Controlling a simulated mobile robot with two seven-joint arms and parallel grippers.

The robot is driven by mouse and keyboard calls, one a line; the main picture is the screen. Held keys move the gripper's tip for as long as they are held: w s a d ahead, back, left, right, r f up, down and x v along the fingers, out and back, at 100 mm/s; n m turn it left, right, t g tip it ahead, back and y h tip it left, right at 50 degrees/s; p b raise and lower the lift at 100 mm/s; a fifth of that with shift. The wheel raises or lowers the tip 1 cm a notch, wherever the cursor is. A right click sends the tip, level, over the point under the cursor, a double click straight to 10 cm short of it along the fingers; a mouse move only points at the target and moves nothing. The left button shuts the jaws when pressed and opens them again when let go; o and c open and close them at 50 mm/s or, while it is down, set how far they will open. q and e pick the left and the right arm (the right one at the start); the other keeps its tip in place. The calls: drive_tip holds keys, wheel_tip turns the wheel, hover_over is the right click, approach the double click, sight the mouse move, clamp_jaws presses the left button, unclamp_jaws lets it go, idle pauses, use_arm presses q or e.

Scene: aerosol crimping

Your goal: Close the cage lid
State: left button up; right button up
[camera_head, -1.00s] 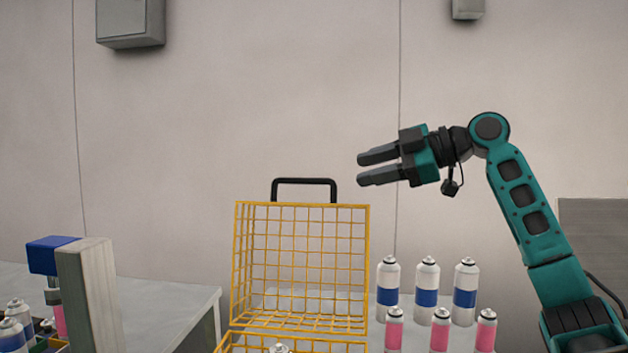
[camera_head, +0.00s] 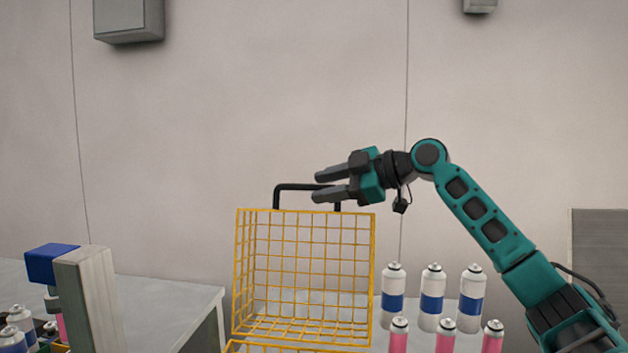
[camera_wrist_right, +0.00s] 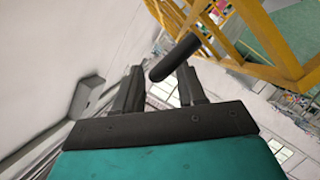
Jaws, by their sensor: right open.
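The yellow wire cage lid (camera_head: 305,270) stands open and upright in the head view, with a black handle (camera_head: 297,187) on its top edge. The cage body (camera_head: 285,347) shows only as a rim at the bottom edge of the frame. My right gripper (camera_head: 316,187) is open at the height of the handle, its fingers pointing left and overlapping the handle's right part. In the right wrist view the handle (camera_wrist_right: 176,57) lies between the open fingers (camera_wrist_right: 158,80), with the yellow lid (camera_wrist_right: 255,40) beyond. I cannot tell whether they touch. My left gripper is not in view.
Several spray cans with blue bands (camera_head: 432,298) and pink cans (camera_head: 445,335) stand right of the cage. A grey post with a blue head (camera_head: 85,300) and more cans (camera_head: 20,320) stand at left. A table (camera_head: 170,305) lies between.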

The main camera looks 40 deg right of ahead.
drive_tip(key=shift+p+x, duration=0.4)
drive_tip(key=shift+x, duration=1.15)
drive_tip(key=shift+c, duration=0.3)
clamp_jaws()
